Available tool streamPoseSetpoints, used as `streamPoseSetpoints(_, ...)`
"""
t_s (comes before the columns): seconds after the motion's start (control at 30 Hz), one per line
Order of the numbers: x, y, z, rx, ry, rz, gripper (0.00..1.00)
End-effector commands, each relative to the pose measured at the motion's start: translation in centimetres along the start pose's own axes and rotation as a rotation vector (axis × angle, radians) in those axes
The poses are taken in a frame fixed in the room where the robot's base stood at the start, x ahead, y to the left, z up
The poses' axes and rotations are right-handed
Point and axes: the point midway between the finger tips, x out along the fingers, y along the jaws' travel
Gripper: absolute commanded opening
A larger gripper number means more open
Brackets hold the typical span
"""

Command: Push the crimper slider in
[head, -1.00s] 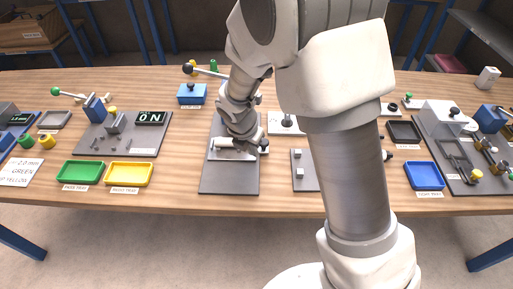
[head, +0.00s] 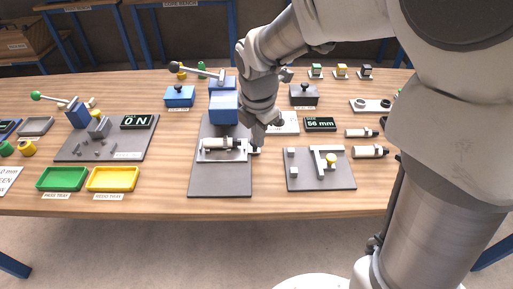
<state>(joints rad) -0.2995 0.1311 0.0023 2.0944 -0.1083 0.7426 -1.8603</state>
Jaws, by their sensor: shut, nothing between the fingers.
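The crimper (head: 224,108) is a blue press with a long black-knobbed lever, at the back of a dark grey base plate (head: 219,182). Its pale slider (head: 229,156) lies on the plate in front of the blue block, clear of it. A white cylinder with a dark end (head: 220,143) lies along the slider. A small dark knob (head: 256,150) shows at the slider's right end. My gripper (head: 257,142) is shut and empty, pointing down at the slider's right end by the knob. I cannot tell whether it touches; the fingertips are small and partly hidden.
A green tray (head: 62,179) and a yellow tray (head: 112,179) lie at the front left. A grey fixture plate (head: 321,177) with pale blocks stands to the right. White cylinders (head: 369,152) lie beyond it. Table is bare between the crimper plate and the yellow tray.

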Motion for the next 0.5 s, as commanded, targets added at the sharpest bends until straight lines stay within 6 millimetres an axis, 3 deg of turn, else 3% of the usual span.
streamPoseSetpoints(0.03, 1.5, -1.0, 0.6, 0.083, 0.028, 0.025, 0.00)
streamPoseSetpoints(0.17, 1.9, -2.6, 1.5, 0.276, 0.117, 0.094, 0.00)
streamPoseSetpoints(0.5, 0.8, -4.7, 3.0, 0.622, 0.308, 0.320, 0.00)
